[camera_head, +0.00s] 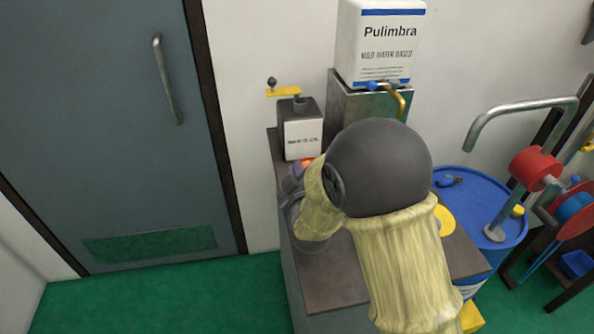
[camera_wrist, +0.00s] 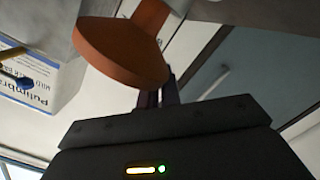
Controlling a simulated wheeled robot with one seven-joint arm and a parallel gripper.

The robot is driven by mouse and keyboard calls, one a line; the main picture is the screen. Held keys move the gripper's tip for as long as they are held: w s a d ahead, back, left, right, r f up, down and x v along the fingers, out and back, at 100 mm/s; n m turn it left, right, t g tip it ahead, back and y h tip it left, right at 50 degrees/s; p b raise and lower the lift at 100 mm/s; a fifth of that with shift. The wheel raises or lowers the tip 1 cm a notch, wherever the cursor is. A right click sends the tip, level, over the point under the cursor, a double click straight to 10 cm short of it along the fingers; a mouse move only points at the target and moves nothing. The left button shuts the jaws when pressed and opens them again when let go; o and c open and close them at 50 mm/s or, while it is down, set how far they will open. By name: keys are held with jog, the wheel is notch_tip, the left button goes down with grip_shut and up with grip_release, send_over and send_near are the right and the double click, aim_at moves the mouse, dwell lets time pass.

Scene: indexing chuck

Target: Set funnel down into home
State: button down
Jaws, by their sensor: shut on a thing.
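The orange funnel (camera_wrist: 118,52) fills the upper middle of the wrist view, its wide part nearer the camera and its narrower part pointing up and right. My gripper (camera_wrist: 160,92) is shut on it near the rim. In the head view only a small orange patch of the funnel (camera_head: 307,162) shows beside my gripper (camera_head: 290,188), in front of the dark can with a white label (camera_head: 302,138). My arm hides most of the funnel and the bench around it. I cannot tell which place is the home, or whether the funnel touches anything.
The bench top (camera_head: 335,282) is bare at its front left. A white Pulimbra container (camera_head: 378,45) stands on a metal block behind, with a brass tap (camera_head: 398,98). A yellow lever (camera_head: 284,92) sticks out above the can. A blue drum (camera_head: 478,195) with a pump stands right.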

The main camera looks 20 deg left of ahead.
jog(key=shift+f+b, duration=0.7)
jog(key=shift+f, duration=0.1)
jog(key=c, duration=1.5)
grip_release()
jog(key=shift+s, duration=0.1)
jog(key=b+v, duration=0.3)
jog(key=v, duration=0.8)
jog(key=shift+s+d+f, duration=0.15)
jog(key=shift+s+d, duration=0.1)
jog(key=shift+b, duration=0.95)
jog(key=b, duration=0.3)
jog(key=shift+s+d+b, duration=0.2)
jog(key=shift+s+b, duration=0.1)
jog(key=b+v, duration=0.2)
jog(key=b, duration=0.3)
jog(key=shift+v, duration=1.4)
